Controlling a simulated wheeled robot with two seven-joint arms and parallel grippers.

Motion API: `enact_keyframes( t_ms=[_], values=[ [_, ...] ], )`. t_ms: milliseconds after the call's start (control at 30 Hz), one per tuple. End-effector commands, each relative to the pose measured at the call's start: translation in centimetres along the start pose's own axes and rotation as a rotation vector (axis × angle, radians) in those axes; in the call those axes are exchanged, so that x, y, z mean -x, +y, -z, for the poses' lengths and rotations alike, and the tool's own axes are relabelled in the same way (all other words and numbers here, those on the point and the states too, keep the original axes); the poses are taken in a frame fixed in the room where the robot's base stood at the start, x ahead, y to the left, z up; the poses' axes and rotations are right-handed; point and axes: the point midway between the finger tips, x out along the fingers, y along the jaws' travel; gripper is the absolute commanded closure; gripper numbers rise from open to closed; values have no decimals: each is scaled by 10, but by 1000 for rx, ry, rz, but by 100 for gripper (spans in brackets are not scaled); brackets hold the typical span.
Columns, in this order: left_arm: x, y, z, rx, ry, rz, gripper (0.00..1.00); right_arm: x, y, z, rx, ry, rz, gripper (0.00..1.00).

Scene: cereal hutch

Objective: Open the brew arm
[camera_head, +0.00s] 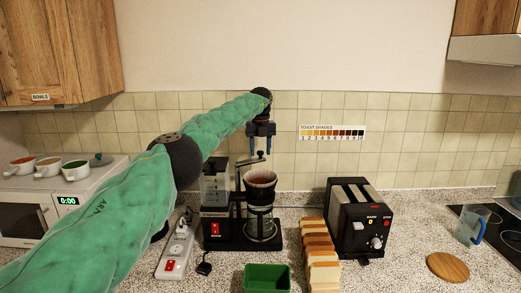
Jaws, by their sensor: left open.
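The coffee maker (223,228) is black with a clear water tank (215,188) and stands on the counter in the middle. A thin black arm (248,162), which looks like the brew arm, shows above the filter cone (260,186), beside the tank. Whether it sits over the cone or is swung aside is too small to tell. My left gripper (262,148) points down above the arm and the cone. Its blue-tipped fingers are apart, with nothing visible between them. I cannot tell whether it touches the arm. My right gripper is not in view.
A black toaster (345,225) and a row of bread slices (320,256) stand to the right. A green bin (266,279) is in front. A power strip (174,253) lies to the left. A wooden disc (448,267) and a clear jug (472,226) are at far right.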

Motion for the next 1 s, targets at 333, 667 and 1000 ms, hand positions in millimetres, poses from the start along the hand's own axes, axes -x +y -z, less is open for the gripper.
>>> enact_keyframes(
  t_ms=[333, 667, 1000],
  values=[
    [28, -1, 0, 1, -2, 0, 54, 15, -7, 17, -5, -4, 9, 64],
    [56, 0, 0, 1, 0, 0, 54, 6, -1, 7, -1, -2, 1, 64],
    [71, 0, 0, 0, 0, 0, 54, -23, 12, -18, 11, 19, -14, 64]
  ],
)
